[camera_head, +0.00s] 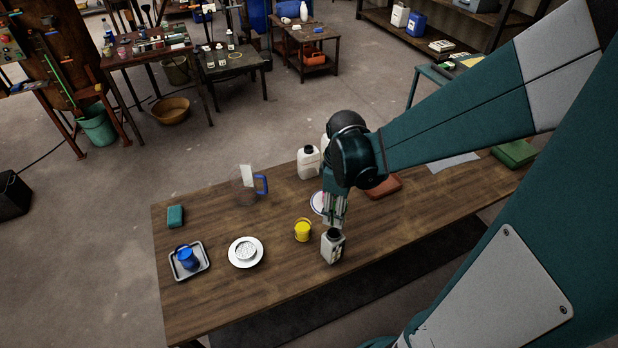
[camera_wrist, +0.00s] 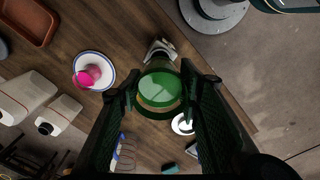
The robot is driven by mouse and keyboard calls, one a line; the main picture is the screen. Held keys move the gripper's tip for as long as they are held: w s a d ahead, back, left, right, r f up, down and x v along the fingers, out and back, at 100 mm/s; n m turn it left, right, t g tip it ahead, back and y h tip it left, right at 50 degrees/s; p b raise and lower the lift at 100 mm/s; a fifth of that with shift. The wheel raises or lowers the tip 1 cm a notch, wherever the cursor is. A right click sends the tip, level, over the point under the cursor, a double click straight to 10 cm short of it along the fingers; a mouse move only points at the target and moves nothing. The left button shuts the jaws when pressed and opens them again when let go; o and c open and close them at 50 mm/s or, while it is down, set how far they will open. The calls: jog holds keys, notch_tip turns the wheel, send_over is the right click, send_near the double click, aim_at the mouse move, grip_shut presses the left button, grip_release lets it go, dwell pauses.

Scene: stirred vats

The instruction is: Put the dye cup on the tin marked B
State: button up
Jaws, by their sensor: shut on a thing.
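My gripper (camera_head: 335,224) hangs over the table. In the wrist view, my gripper (camera_wrist: 160,88) is shut on a green, see-through round thing (camera_wrist: 160,92), seemingly the dye cup. In the head view, the held cup is hard to make out among the fingers. A pale, square-sided container (camera_head: 333,249) with a dark top stands just below the fingertips near the table's front edge. It also shows in the wrist view (camera_wrist: 160,47), beyond the cup. Its marking is unreadable, so I cannot tell whether it is tin B. The cup seems apart from it.
A yellow pot (camera_head: 302,231) stands close left of the container. A white saucer (camera_head: 234,259), a grey tray (camera_head: 202,269) with a blue cup (camera_head: 187,258), and a blue-handled jug (camera_head: 248,186) are farther left. A pink item (camera_wrist: 90,76) sits on a white plate (camera_wrist: 106,81). White bottles (camera_head: 308,164) stand behind.

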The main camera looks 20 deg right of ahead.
jog(key=shift+f, duration=1.65)
jog(key=shift+f+b, duration=0.4)
jog(key=shift+f, duration=1.65)
jog(key=shift+f, duration=0.15)
jog(key=o, duration=1)
jog(key=shift+r, duration=0.25)
jog(key=shift+r+p, duration=0.75)
jog(key=shift+r, duration=5.15)
